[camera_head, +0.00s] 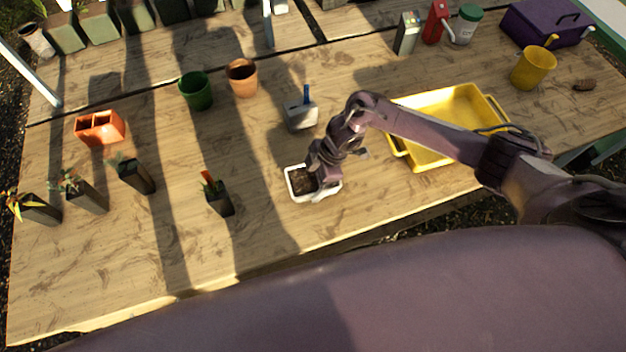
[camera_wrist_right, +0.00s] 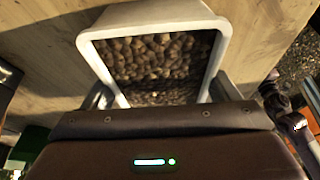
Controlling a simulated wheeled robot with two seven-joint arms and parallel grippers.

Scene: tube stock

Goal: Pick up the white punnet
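The white punnet (camera_head: 290,184) stands near the table's front edge in the head view. The right wrist view shows its pale rim (camera_wrist_right: 150,14) and many small brown, rounded pieces inside. My right gripper (camera_head: 318,178) is down at the punnet, covering part of its right side in the head view. In the right wrist view its spread fingers (camera_wrist_right: 162,95) flank the near end of the punnet, one on each side. Whether they press on its walls cannot be told. My left gripper is not in view.
A yellow tray (camera_head: 478,98) lies right of the punnet, partly behind my right arm. A grey box with a blue handle (camera_head: 300,115) stands just behind the punnet. A dark potted plant (camera_head: 219,201) stands to the left, with bare wood between. The table's front edge is close.

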